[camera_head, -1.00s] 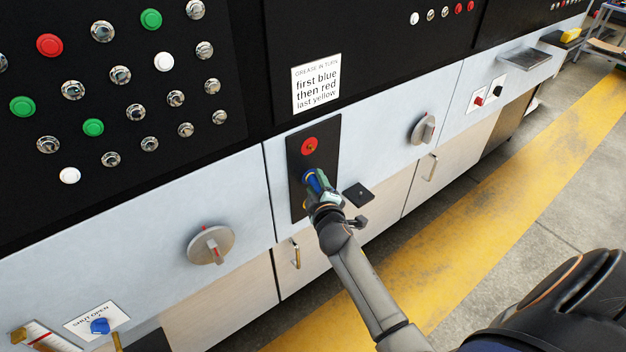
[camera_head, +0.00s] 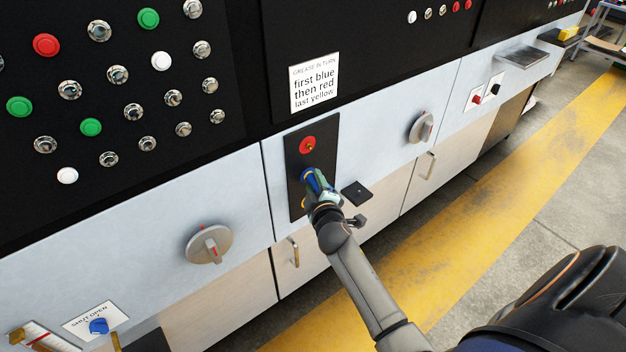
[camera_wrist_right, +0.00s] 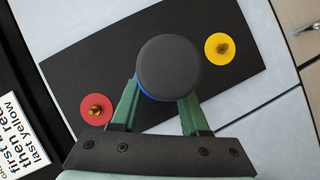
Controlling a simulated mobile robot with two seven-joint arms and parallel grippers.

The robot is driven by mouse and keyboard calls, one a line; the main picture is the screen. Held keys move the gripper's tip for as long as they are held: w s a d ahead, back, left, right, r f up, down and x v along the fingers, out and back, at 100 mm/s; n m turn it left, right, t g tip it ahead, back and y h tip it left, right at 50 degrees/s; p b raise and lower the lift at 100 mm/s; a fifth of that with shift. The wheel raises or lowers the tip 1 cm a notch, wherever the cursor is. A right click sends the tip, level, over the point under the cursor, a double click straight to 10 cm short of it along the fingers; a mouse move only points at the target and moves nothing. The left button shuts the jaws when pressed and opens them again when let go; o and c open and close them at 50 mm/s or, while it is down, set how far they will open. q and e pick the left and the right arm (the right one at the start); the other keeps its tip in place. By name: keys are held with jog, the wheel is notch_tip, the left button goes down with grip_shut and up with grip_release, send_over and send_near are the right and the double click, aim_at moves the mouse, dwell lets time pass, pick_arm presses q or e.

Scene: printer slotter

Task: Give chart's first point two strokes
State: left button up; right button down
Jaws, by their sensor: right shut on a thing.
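The chart (camera_head: 314,83) is a white sign reading "GREASE IN TURN first blue then red last yellow". Below it a black panel (camera_head: 323,145) carries a red point (camera_head: 308,145) on top, a blue point (camera_head: 306,175) in the middle and a yellow point (camera_head: 303,203) lower, partly hidden. My right gripper (camera_head: 317,186) is at the blue point, shut on a dark round-ended tool (camera_wrist_right: 168,67). In the right wrist view blue shows just beneath the tool; whether they touch is hidden. The red (camera_wrist_right: 97,109) and yellow (camera_wrist_right: 220,47) points flank it. My left gripper is out of view.
A small black shelf (camera_head: 356,193) sticks out right of the panel, close to my right gripper. Grey rotary knobs (camera_head: 209,245) and (camera_head: 422,127) stand out on either side. A blue knob (camera_head: 99,326) is at lower left. Floor with a yellow stripe (camera_head: 480,235) lies right.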

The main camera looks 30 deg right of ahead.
jog(key=shift+s+r, duration=0.1)
jog(key=shift+s+d+p, duration=0.2)
jog(key=shift+s+p, duration=0.65)
jog(key=shift+s, duration=1.45)
